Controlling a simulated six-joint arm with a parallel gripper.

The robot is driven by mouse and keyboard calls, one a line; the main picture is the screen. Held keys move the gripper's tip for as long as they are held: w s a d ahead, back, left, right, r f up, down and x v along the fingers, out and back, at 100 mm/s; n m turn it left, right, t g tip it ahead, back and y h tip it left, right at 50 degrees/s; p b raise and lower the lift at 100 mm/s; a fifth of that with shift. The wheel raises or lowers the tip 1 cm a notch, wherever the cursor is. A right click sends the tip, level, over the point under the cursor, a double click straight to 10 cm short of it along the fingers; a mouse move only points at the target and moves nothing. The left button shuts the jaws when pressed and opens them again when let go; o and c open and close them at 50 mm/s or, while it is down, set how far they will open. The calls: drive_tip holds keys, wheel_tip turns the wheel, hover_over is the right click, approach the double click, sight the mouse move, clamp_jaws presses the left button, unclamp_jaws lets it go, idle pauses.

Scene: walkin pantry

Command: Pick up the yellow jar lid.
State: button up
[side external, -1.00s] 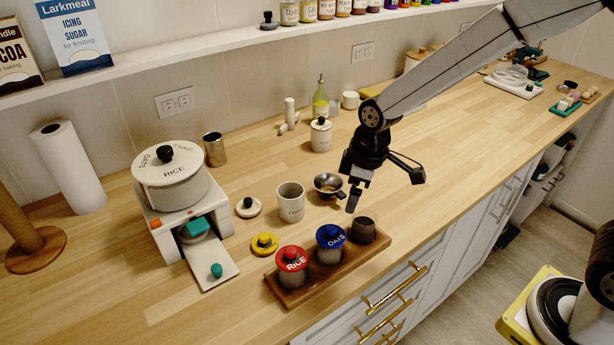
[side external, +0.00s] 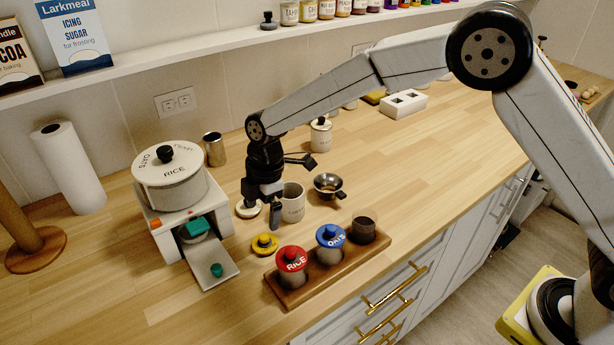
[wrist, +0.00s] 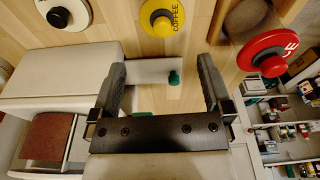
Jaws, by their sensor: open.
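The yellow jar lid (side external: 264,244) lies on the wooden counter, left of the jar rack in the side view. It has a yellow knob, and the wrist view shows the lid (wrist: 163,16) marked COFFEE, cut off at the top edge. My gripper (side external: 274,214) is above the counter, just behind and above the lid in the side view. In the wrist view its two fingers (wrist: 163,82) are spread with nothing between them, and the lid lies beyond their tips. I see no contact with the lid.
A wooden rack (side external: 342,272) holds jars with a red lid (side external: 291,259), a blue lid (side external: 330,236) and one open jar (side external: 363,229). A white appliance (side external: 215,262) with a pot (side external: 172,180) stands left.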

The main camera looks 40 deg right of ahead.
sight(264, 236)
drive_tip(key=shift+s+a+f, duration=0.1)
drive_tip(key=shift+a+f, duration=0.1)
drive_tip(key=shift+f, duration=1.75)
drive_tip(key=shift+s+a+f, duration=0.1)
drive_tip(key=shift+a+f, duration=0.05)
drive_tip(key=shift+f, duration=1.8)
drive_tip(key=c, duration=1)
drive_tip(key=shift+r, duration=0.2)
drive_tip(key=shift+r, duration=0.55)
drive_tip(key=s+d+r, duration=0.5)
drive_tip(key=s+r, duration=0.6)
drive_tip(key=s, duration=0.2)
drive_tip(key=shift+d+r, duration=0.2)
drive_tip(key=shift+r, duration=0.05)
